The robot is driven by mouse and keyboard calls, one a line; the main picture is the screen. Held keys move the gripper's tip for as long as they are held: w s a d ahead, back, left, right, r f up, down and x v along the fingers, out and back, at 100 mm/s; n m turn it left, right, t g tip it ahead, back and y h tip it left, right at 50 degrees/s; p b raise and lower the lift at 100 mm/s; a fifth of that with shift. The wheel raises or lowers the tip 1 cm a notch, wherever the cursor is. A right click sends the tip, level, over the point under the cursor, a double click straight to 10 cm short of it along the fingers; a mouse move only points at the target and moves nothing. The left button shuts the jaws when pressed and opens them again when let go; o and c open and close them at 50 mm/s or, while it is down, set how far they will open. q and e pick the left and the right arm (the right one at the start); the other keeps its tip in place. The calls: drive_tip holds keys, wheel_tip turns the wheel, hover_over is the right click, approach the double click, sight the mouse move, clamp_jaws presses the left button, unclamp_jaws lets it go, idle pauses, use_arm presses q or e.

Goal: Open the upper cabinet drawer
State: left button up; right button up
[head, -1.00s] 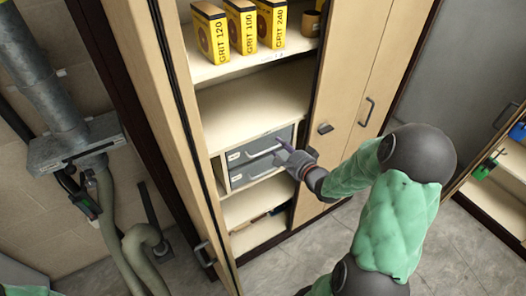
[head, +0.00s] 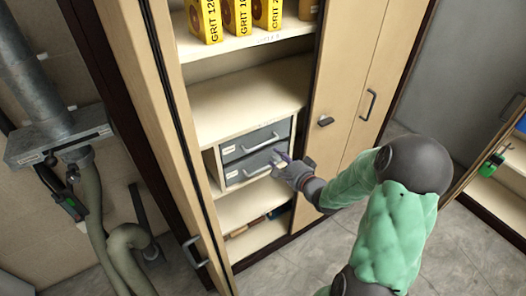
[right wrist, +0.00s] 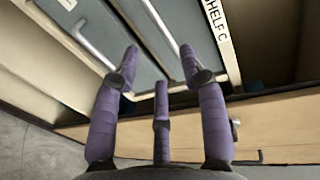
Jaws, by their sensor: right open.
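The upper drawer (head: 246,144) is a grey front with a bar handle in the cabinet, and it looks shut. The lower drawer (head: 242,171), similar, sits just below it and also looks shut. My right gripper (head: 282,160) is open and empty, in front of the drawers' right end, near the lower handle in the head view. In the right wrist view, its purple fingers (right wrist: 160,58) are spread before the drawer fronts. The upper handle (right wrist: 164,24) lies beyond the fingertips, toward the shelf label; contact is not visible. My left gripper is out of view.
An open cabinet door (head: 150,110) stands left of the drawers, and a closed door (head: 345,90) stands right. Yellow grit boxes (head: 238,16) stand on the shelf above. The shelf (head: 250,95) directly over the drawers is clear.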

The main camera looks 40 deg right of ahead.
drive_tip(key=b+x, duration=0.2)
drive_tip(key=x, duration=0.8)
drive_tip(key=shift+w+d+f+b, duration=0.1)
drive_tip(key=shift+w+f+b, duration=0.05)
drive_tip(key=shift+w+b, duration=0.25)
clamp_jaws()
